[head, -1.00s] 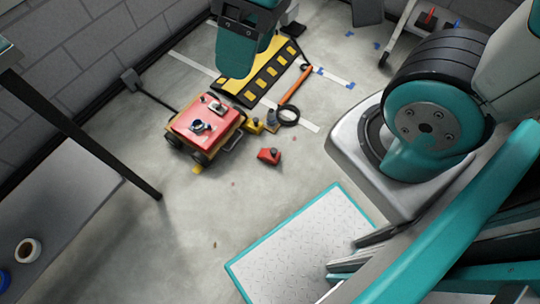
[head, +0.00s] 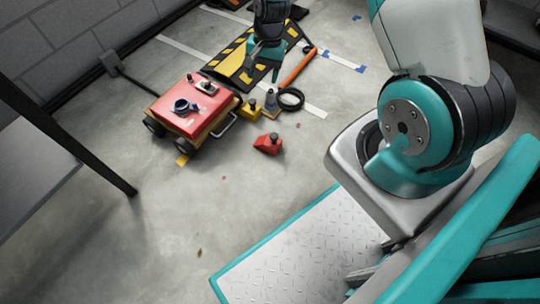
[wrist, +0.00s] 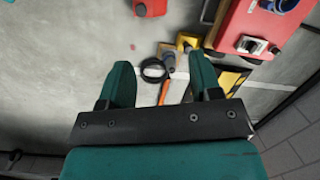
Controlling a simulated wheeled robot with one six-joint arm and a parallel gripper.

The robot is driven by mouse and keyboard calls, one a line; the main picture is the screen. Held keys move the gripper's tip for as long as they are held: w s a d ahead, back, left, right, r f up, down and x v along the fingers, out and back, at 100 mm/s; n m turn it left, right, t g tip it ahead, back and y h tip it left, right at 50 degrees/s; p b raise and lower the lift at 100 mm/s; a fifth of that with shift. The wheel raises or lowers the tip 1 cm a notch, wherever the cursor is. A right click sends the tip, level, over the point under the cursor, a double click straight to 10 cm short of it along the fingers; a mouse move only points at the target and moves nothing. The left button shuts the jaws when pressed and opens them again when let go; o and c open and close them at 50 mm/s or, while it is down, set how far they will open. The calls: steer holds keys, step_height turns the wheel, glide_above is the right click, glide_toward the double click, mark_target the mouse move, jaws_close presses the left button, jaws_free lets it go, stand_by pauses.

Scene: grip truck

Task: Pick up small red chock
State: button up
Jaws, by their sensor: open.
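The small red chock (head: 268,144) lies on the concrete floor, right of and in front of the red cart, apart from it. In the wrist view the red chock (wrist: 150,7) is at the top edge, partly cut off. My gripper (head: 264,66) is open above the yellow-and-black ramp, beyond the chock in the head view. In the wrist view my gripper (wrist: 162,66) shows two teal fingers spread wide with nothing held between them. The chock is beyond the fingertips there, not between them.
The red cart (head: 192,104) stands left of the chock. A yellow chock (head: 250,110), a black ring (head: 291,99) and an orange bar (head: 298,68) lie near the ramp (head: 231,66). A treadplate platform (head: 290,250) is in front.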

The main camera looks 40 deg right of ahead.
steer(key=s+d+f+m+b, duration=0.1)
steer(key=d+f+m+b, duration=0.3)
steer(key=f, duration=1)
steer(key=n+b, duration=0.1)
steer(key=b, duration=0.4)
glide_above(274, 135)
steer(key=f, duration=0.7)
steer(key=d+f, duration=0.1)
steer(key=f, duration=0.2)
steer(key=shift+f, duration=0.2)
steer(key=f+b, duration=0.4)
steer(key=a+f+b, duration=0.1)
steer(key=f, duration=0.1)
steer(key=shift+f+b, duration=0.15)
steer(key=shift+b, duration=0.25)
jaws_close()
